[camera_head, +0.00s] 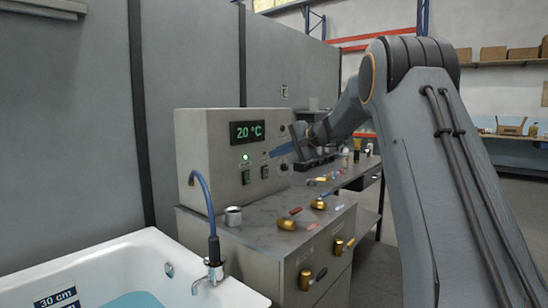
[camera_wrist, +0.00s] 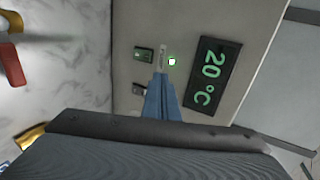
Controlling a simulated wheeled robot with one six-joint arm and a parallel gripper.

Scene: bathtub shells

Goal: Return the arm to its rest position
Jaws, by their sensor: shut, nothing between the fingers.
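My arm reaches in from the right in the head view. My gripper (camera_head: 282,150) has blue fingers and is at the front of the grey control box (camera_head: 222,143), close to its switches. I cannot tell whether it touches the panel. In the wrist view my gripper (camera_wrist: 161,82) shows as blue fingers shut together with nothing between them. They point at the panel beside a lit green lamp (camera_wrist: 172,61) and a switch (camera_wrist: 143,54). The display (camera_head: 247,132) reads 20 °C and also shows in the wrist view (camera_wrist: 211,78).
A white bathtub (camera_head: 135,250) with water stands at the front left. A blue hose (camera_head: 205,205) rises beside its tap. Small coloured items lie farther back.

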